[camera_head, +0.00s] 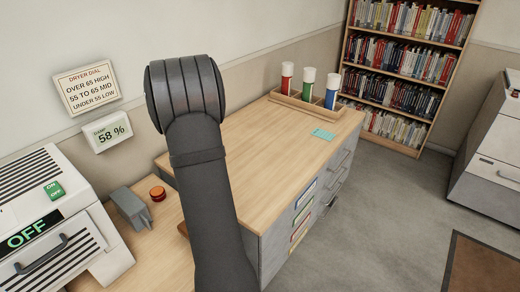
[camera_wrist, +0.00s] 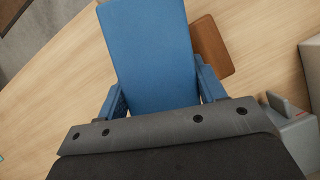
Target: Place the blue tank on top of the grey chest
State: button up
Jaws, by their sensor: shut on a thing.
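The blue tank (camera_wrist: 150,50) shows in the wrist view as a flat-faced blue block. My gripper (camera_wrist: 162,92) is shut on it, with a finger at each side. Wood surface shows around the tank; I cannot tell whether the tank touches it. In the head view my dark arm hides the tank and the gripper. The grey chest (camera_head: 275,249) stands in the middle of the head view, with a wooden top, drawer handles and coloured labels. A teal card (camera_head: 324,134) and a wooden rack (camera_head: 305,108) lie on its top.
The rack holds red, green and blue tubes with white caps. Bare wood lies between it and my arm. At left are a machine (camera_head: 55,225) marked OFF, a grey holder (camera_head: 129,208) and an orange button (camera_head: 157,193). A brown block (camera_wrist: 212,48) lies beside the tank.

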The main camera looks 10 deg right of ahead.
jog(key=w+d+r+n+t+h, duration=0.1)
jog(key=w+d+r+n+t, duration=0.25)
jog(key=w+d+n, duration=0.95)
jog(key=w+d+r+n+t, duration=0.3)
jog(key=w+d+r+n, duration=0.35)
jog(key=w+d, duration=0.75)
jog(key=shift+n+t, duration=0.25)
jog(key=shift+n, duration=0.7)
jog(key=shift+w+a+f, duration=0.85)
jog(key=shift+a+f, duration=0.35)
jog(key=shift+f, duration=0.95)
jog(key=shift+w+a+f, duration=0.85)
jog(key=shift+a+f, duration=0.3)
jog(key=shift+f, duration=0.95)
jog(key=shift+w+a+f, duration=0.85)
jog(key=shift+a+f, duration=0.35)
jog(key=shift+f, duration=0.95)
jog(key=shift+f, duration=0.15)
jog(key=o, duration=1.5)
